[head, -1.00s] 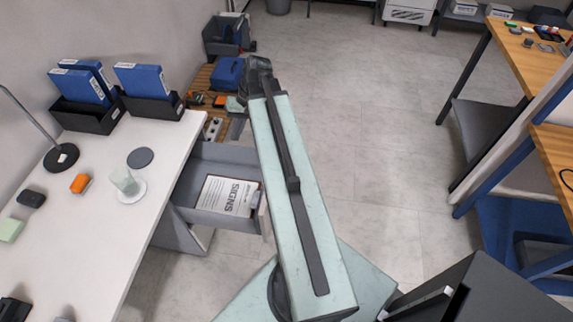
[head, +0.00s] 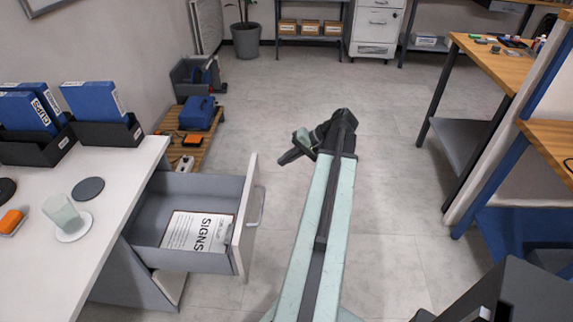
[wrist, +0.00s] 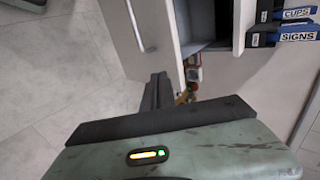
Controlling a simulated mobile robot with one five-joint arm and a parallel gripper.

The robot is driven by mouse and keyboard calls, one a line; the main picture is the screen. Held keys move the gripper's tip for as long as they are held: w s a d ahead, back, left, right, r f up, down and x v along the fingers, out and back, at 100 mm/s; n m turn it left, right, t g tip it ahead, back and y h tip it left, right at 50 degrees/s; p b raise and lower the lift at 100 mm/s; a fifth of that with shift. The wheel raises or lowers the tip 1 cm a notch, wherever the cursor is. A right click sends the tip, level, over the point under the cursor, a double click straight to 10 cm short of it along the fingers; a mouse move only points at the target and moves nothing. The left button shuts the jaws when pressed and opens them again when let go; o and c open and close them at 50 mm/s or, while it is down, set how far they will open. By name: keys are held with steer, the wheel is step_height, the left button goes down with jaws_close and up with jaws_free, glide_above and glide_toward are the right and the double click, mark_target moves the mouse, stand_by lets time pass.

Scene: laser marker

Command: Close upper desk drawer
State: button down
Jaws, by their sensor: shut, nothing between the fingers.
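The upper desk drawer (head: 150,258) is pulled out from under the white desk. Its pale front panel (head: 241,228) has a bar handle (head: 258,206) facing right. A SIGNS sheet (head: 190,231) lies inside. My gripper (head: 286,158) is shut and empty, to the right of the drawer front and apart from it in the picture. In the wrist view, the shut fingers (wrist: 153,92) point toward the pale drawer front (wrist: 157,30), whose handle (wrist: 134,25) shows on its near face. I cannot tell the exact gap.
The desk top (head: 120,190) holds blue binders (head: 92,100), a glass (head: 62,213) and a dark coaster (head: 88,189). A low pallet (head: 190,147) with a blue case (head: 197,113) lies behind the drawer. The floor (head: 400,210) right of the drawer is open.

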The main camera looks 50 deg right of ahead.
mark_target(254, 172)
steer(key=shift+w+a+f+b, duration=0.4)
steer(key=shift+w+a+f, duration=0.25)
steer(key=shift+w, duration=0.45)
steer(key=shift+w+a+f+b, duration=0.35)
steer(key=shift+w+a+f, duration=0.3)
steer(key=shift+w, duration=0.5)
steer(key=shift+w+a+f+b, duration=0.45)
steer(key=shift+w+a, duration=0.35)
steer(key=shift+w, duration=0.3)
